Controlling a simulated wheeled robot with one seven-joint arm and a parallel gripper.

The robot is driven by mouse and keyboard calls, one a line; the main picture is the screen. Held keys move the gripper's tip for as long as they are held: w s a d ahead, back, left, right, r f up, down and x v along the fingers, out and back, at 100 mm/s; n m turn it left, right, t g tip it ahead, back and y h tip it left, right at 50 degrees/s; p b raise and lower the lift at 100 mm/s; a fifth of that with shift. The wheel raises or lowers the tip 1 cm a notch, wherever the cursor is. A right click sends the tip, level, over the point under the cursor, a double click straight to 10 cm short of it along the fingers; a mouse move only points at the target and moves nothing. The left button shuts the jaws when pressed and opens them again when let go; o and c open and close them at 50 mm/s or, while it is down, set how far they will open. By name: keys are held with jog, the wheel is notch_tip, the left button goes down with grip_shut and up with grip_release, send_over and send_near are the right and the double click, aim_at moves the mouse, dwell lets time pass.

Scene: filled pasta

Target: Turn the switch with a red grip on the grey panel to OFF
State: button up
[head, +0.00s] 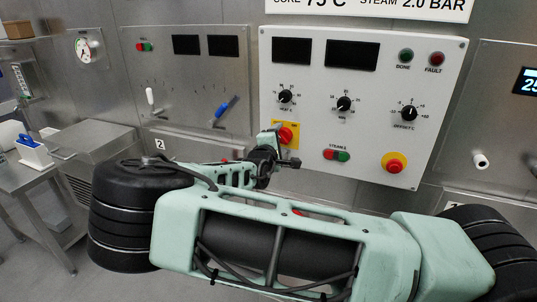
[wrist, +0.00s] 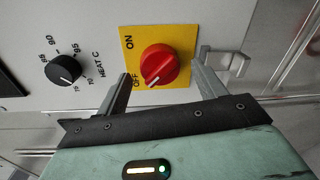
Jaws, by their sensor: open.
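The switch's red grip (wrist: 159,65) sits on a yellow plate (wrist: 183,38) marked ON and OFF in the wrist view. The white mark on the grip points down and left, on the side of the word OFF; I cannot tell if it is fully there. In the head view the red grip (head: 286,135) shows at the lower left of the pale grey panel (head: 320,110), partly behind my gripper (head: 278,152). My gripper (wrist: 164,68) is open, one finger on each side of the grip. No contact is clear.
A black HEAT C dial (wrist: 63,69) is left of the plate in the wrist view. The panel also bears other dials, a red and green STEAM button pair (head: 336,155) and a red emergency button (head: 394,165). A steel panel with a blue lever (head: 223,110) is at the left.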

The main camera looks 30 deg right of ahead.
jog(key=b+v, duration=0.2)
jog(key=v, duration=1.4)
jog(key=shift+f, duration=0.1)
jog(key=s+a+f+m+g+y, duration=0.1)
jog(key=s+a+f+g+y, duration=0.2)
jog(key=a+f+y, duration=0.65)
jog(key=s+a+f+m+g+y, duration=0.1)
jog(key=s+a+g+y, duration=0.25)
jog(key=s+a, duration=0.2)
jog(key=s+a+r+g+y, duration=0.4)
jog(key=s+r, duration=0.3)
jog(key=s, duration=0.4)
jog(key=s+d+r+h, duration=0.2)
jog(key=s+d+r, duration=0.2)
jog(key=s, duration=0.5)
jog(key=shift+r+h, duration=0.4)
jog(key=shift+r, duration=0.4)
